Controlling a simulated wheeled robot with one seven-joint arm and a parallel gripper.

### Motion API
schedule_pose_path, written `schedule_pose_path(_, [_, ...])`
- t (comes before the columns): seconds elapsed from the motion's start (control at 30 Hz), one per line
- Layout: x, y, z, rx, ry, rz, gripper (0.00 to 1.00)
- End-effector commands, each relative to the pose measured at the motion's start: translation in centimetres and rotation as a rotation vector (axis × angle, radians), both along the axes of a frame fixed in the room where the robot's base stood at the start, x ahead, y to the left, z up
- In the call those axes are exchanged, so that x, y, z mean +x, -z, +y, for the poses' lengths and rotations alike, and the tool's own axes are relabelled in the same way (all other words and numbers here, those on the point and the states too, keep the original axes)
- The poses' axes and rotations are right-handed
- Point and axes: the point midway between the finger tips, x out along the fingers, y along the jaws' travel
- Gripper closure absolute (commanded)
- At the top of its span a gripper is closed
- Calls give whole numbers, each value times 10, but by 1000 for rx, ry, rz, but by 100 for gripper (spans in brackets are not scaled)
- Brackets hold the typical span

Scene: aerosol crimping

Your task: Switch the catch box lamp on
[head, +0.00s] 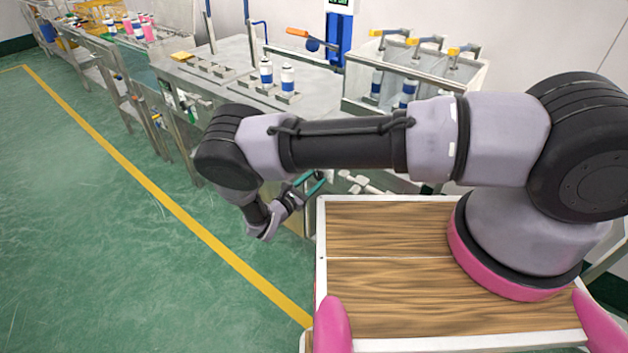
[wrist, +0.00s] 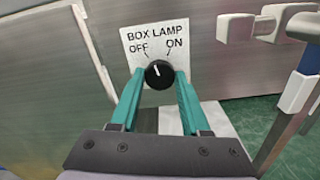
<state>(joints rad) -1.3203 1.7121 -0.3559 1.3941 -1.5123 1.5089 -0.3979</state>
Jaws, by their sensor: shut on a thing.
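The box lamp knob (wrist: 159,74) is a round black dial on a white label plate (wrist: 158,40) in the wrist view. The plate reads BOX LAMP, with OFF at the upper left of the knob and ON at the upper right. The knob's small white mark points roughly upward; I cannot tell exactly how far it is turned. My gripper (wrist: 160,82) has its two teal fingers on either side of the knob, shut on it. In the head view my gripper (head: 309,183) is low beside the bench, and the knob is hidden there.
A steel bench (head: 225,75) carries blue-and-white cans (head: 288,80). A clear-walled box (head: 415,75) with orange-handled clamps stands right of it. Pale handles (wrist: 265,22) stick out right of the label. The green floor at left is open.

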Motion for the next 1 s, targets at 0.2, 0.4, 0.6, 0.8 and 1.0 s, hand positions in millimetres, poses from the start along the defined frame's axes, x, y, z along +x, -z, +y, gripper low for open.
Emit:
schedule_pose_path(0.2, [0, 1, 1, 161, -3, -125, 100])
schedule_pose_path(0.4, [0, 1, 1, 307, -3, -238, 100])
schedule_pose_path(0.6, [0, 0, 1, 433, -3, -336, 100])
schedule_pose_path(0.8, [0, 1, 1, 523, -3, -406, 100])
schedule_pose_path(1.0, [0, 1, 0, 577, -1, -449, 100])
